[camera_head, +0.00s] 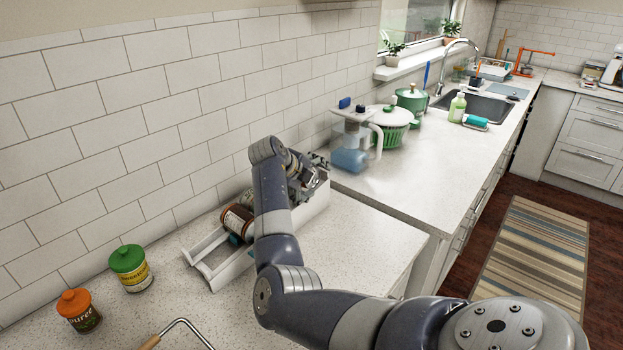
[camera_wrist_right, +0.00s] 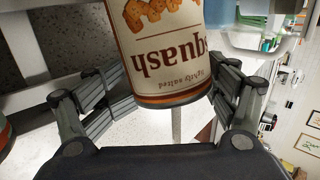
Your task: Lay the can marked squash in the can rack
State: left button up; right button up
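The squash can (camera_wrist_right: 165,50), with a cream and brown label, fills the top middle of the right wrist view, its lettering upside down. My right gripper (camera_wrist_right: 172,92) has fingers against both sides of it and looks shut on it. In the head view my right gripper (camera_head: 312,178) is at the far end of the white can rack (camera_head: 205,247), and my arm hides much of the rack. A brown-labelled can (camera_head: 237,219) lies in the rack's nearer part. Whether the squash can rests on the rack is hidden. My left gripper is not in view.
A green-lidded jar (camera_head: 131,270) and an orange-lidded jar (camera_head: 78,311) stand left of the rack. A wooden-handled wire item (camera_head: 180,330) lies at the front. A clear pitcher (camera_head: 352,140) and a white-and-green pot (camera_head: 392,128) stand beyond. The tiled wall is close behind.

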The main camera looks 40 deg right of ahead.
jog(key=shift+d+f, duration=0.15)
jog(key=shift+f, duration=0.1)
jog(key=shift+r, duration=0.15)
jog(key=shift+a+r, duration=0.2)
jog(key=shift+a, duration=0.1)
jog(key=v, duration=1.1)
jog(key=shift+a, duration=0.2)
jog(key=shift+r, duration=0.1)
